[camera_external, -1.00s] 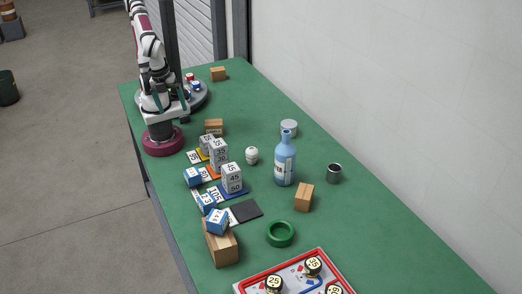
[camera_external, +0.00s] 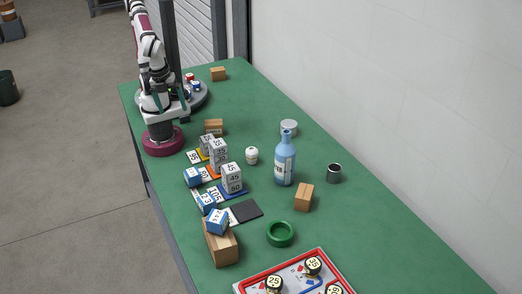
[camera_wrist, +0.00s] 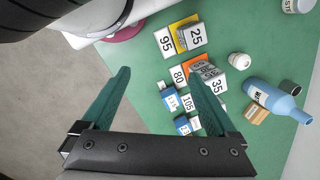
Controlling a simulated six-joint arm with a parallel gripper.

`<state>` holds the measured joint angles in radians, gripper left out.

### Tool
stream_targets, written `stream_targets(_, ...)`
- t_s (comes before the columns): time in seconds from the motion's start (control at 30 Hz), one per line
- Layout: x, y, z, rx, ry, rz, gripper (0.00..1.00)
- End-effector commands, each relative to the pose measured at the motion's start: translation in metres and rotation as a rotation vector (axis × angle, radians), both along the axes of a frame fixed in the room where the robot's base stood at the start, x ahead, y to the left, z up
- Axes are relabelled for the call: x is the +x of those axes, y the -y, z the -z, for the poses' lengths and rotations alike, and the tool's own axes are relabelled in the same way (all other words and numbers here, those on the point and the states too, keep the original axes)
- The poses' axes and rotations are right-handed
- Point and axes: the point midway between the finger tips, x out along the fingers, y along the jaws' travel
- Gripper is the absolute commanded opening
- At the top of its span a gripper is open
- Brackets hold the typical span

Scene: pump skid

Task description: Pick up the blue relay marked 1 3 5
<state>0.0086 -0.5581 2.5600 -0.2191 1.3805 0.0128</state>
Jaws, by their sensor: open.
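Several blue-and-white relays show in the external view: one (camera_external: 193,177) beside the number cards, one (camera_external: 207,202) nearer the camera, and one (camera_external: 217,221) tilted on a wooden block (camera_external: 222,249). Their small markings are too blurred to tell which reads 1 3 5. In the wrist view one relay (camera_wrist: 170,100) lies beyond the gap between the fingers, and another (camera_wrist: 183,126) is lower, near the right finger. My gripper (camera_wrist: 159,76) is open and empty, with teal fingers spread. It is high near my base in the external view (camera_external: 171,100), apart from the relays.
Grey number blocks (camera_external: 232,178) stand on coloured cards close to the relays. A blue bottle (camera_external: 285,160), white jar (camera_external: 252,155), dark cup (camera_external: 333,173) and green ring (camera_external: 280,234) stand to the right. A red-rimmed tray (camera_external: 318,252) is at the front. Green table (camera_external: 380,230) is clear at right.

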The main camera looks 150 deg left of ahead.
Motion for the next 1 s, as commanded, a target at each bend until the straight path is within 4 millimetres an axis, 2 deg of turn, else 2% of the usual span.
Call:
stream_targets(0.23,0.0,0.0,0.0,0.0,0.0,0.0,0.99)
stream_targets(0.3,0.008,0.001,0.0,-0.001,-0.01,0.05,0.99)
stream_targets(0.37,0.031,0.003,0.0,-0.005,-0.037,0.193,0.99)
stream_targets(0.5,0.106,0.012,0.017,-0.018,-0.106,0.668,0.99)
stream_targets(0.6,0.143,0.019,0.035,-0.022,-0.136,0.917,0.99)
stream_targets(0.63,0.149,0.02,0.039,-0.023,-0.141,0.964,0.99)
stream_targets(0.77,0.158,0.019,0.063,-0.025,-0.153,1.039,0.99)
stream_targets(1.0,0.156,0.009,0.129,-0.026,-0.153,1.037,0.99)
